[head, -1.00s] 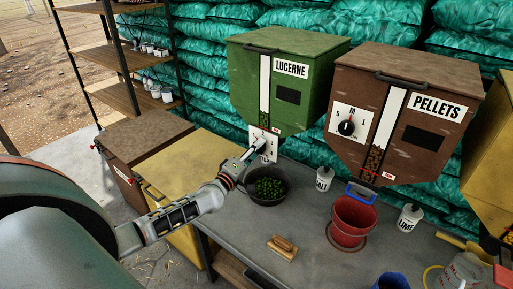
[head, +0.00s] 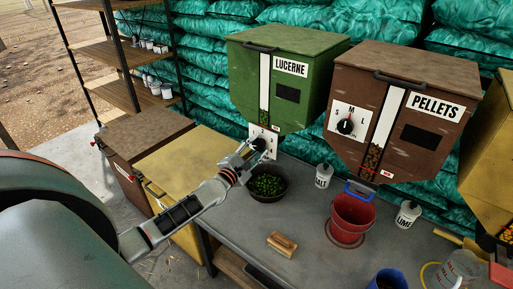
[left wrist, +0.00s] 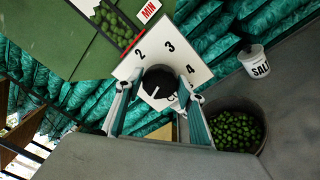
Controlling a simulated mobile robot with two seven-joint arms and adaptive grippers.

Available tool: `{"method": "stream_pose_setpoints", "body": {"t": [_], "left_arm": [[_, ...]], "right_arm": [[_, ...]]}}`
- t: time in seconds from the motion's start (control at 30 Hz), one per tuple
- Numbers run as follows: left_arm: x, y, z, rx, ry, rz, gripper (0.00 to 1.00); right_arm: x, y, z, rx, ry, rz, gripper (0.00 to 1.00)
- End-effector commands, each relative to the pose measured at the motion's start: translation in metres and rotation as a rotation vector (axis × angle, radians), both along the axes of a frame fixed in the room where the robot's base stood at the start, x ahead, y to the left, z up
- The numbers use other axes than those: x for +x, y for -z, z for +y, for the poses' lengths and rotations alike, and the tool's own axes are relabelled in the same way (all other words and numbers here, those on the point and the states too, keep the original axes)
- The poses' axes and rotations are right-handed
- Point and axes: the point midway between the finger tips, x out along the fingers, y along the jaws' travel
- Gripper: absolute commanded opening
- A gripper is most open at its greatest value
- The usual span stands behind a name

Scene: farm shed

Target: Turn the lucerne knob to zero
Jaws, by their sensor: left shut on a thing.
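The green LUCERNE dispenser (head: 243,85) hangs at the back, with a white number dial on its lower front. The dark lucerne knob (head: 259,143) sits on that dial. In the left wrist view the knob (left wrist: 157,82) is round and black with a pale mark, and 2, 3 and 4 show on the dial plate (left wrist: 170,50); the rest is partly hidden. My left gripper (head: 252,149) is at the knob, one finger on each side, shut on it. The fingers hide part of the dial, so the exact setting is hard to read. My right gripper is not in view.
A dark bowl of green pellets (head: 268,198) stands on the grey bench just below the knob. A SALT pot (head: 323,177), a red bucket (head: 350,226) and a wooden brush (head: 282,244) stand or lie nearby. The brown PELLETS dispenser (head: 428,85) hangs to the right.

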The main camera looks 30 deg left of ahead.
Motion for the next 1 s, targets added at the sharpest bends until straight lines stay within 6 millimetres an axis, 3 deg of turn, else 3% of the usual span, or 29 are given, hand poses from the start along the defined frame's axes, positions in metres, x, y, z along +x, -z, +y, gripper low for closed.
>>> {"method": "stream_pose_setpoints", "body": {"t": [0.4, 0.97, 1.0], "left_arm": [[-0.0006, 0.0010, -0.0008, -0.189, 0.000, 0.017, 0.17], [-0.0007, 0.0016, -0.0010, -0.217, 0.001, 0.020, 0.17], [-0.0007, 0.0016, -0.0010, -0.216, 0.001, 0.020, 0.49]], "right_arm": [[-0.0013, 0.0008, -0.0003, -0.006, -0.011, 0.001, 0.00], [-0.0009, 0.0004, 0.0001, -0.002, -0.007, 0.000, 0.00], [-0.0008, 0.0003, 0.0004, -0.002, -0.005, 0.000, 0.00]]}}
